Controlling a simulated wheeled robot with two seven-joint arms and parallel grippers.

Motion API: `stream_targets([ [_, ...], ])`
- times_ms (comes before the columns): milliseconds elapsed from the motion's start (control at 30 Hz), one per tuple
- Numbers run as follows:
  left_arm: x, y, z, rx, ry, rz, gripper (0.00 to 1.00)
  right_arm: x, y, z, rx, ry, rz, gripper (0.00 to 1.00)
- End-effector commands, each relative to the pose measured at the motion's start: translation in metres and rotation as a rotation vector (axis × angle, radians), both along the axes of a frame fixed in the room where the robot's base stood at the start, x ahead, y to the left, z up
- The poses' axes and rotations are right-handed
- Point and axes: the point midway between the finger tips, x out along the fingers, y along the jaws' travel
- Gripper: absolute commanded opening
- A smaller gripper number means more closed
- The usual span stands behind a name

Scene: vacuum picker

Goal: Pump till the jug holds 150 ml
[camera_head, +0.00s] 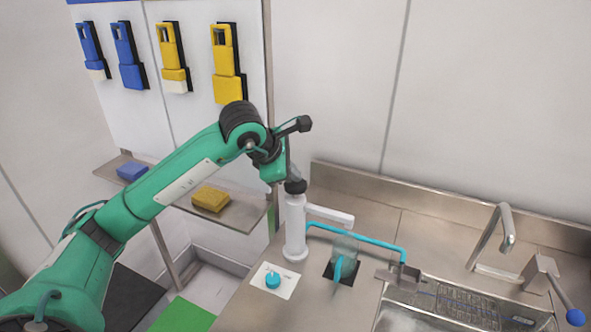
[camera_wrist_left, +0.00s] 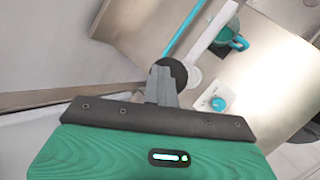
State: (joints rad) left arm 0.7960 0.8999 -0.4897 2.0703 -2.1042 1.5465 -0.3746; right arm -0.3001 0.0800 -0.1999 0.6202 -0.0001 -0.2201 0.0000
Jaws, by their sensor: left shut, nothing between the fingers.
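The white pump (camera_head: 295,228) stands upright on the steel counter, with a black round head (camera_head: 296,187) on top and a white spout reaching right over the jug. The clear jug (camera_head: 346,245), with a blue handle, stands on a black square below the spout. Its level cannot be read. My left gripper (camera_head: 291,172) is shut and empty, fingertips pointing down right at the pump's black head. In the left wrist view, the fingers (camera_wrist_left: 163,86) overlap the black head (camera_wrist_left: 171,72); whether they touch it is unclear. My right gripper is not in view.
A blue knob (camera_head: 272,280) sits on a white card in front of the pump. A blue tube (camera_head: 365,238) runs behind the jug to a steel box by the sink (camera_head: 405,318). A faucet (camera_head: 500,230) stands at right. Sponges lie on a shelf (camera_head: 238,214) at left.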

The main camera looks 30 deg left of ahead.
Motion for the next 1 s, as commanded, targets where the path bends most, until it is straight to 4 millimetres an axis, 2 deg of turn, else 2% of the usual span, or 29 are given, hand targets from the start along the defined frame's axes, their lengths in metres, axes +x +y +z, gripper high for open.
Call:
stream_targets([
  [167, 0.000, 0.000, 0.001, 0.001, 0.004, 0.000, 0.00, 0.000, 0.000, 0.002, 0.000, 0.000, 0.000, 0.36],
  [1000, 0.001, 0.001, 0.050, 0.000, 0.001, 0.000, 0.00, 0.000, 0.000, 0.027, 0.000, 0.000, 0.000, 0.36],
])
